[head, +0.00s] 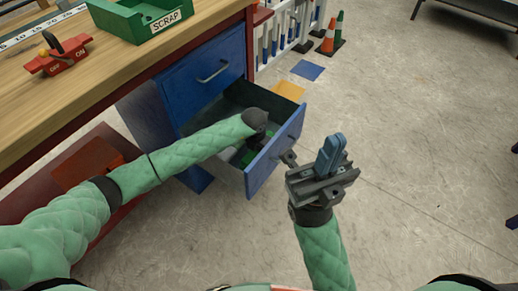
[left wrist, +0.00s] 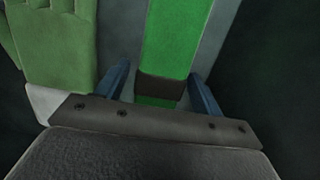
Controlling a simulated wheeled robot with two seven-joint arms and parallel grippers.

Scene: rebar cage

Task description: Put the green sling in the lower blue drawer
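The lower blue drawer (head: 274,152) is pulled open under the bench. My left arm reaches into it, and my left gripper (head: 252,138) is mostly hidden behind its own wrist. In the left wrist view, the left gripper (left wrist: 163,88) has its two blue fingers spread apart. A bright green strap with a dark band, seemingly the green sling (left wrist: 176,40), lies between them with gaps on both sides. A bit of green (head: 247,157) shows in the drawer in the head view. My right gripper (head: 331,153) is empty above the floor, right of the drawer, its fingers together.
A pale green glove-like thing (left wrist: 55,45) lies beside the strap. The upper blue drawer (head: 205,75) is shut. The wooden bench top (head: 110,75) holds a green SCRAP bin (head: 140,20) and a red switch box (head: 58,57). Floor on the right is clear; cones (head: 330,38) stand behind.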

